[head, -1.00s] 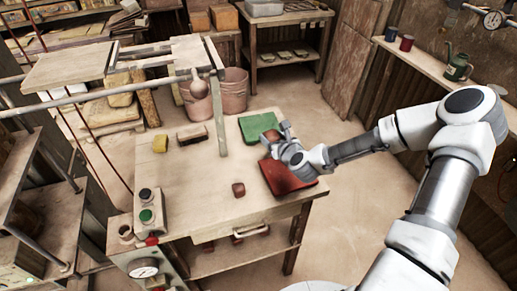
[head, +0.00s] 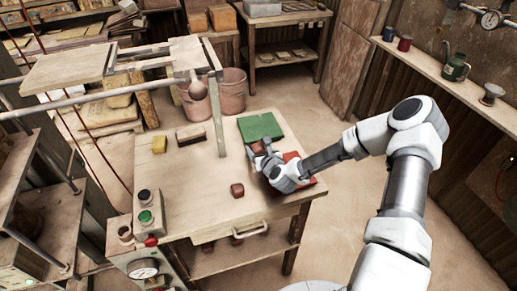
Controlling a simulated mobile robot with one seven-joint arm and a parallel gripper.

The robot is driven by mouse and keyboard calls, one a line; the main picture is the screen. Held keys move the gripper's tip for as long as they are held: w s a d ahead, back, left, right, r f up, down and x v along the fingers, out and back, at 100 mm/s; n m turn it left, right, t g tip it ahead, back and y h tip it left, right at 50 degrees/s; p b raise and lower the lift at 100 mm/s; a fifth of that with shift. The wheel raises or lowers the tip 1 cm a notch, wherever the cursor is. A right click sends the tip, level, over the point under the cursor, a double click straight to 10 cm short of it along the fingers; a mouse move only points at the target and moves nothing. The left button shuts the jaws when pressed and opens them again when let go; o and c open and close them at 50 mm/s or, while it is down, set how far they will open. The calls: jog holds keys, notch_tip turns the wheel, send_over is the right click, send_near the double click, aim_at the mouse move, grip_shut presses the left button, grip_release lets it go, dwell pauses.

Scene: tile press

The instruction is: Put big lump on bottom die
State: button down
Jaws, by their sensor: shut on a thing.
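My gripper (head: 262,154) is shut on a reddish-brown lump (head: 257,147), likely the big lump, mostly hidden by the fingers. It is over the right side of the table, between a green slab (head: 262,125) and a red slab (head: 308,184). My wrist covers much of the red slab. A smaller reddish-brown lump (head: 237,190) lies on the table to the lower left of my gripper. I cannot tell for sure which piece is the bottom die.
The wooden table (head: 190,185) is mostly clear left of my gripper. A yellow block (head: 159,145) and a dark-and-tan brush-like block (head: 191,134) lie at its back. A post (head: 218,120) rises near the green slab. A button box (head: 147,211) stands at the front left.

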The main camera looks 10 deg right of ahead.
jog(key=shift+f, duration=0.2)
grip_release()
jog(key=shift+r, duration=0.15)
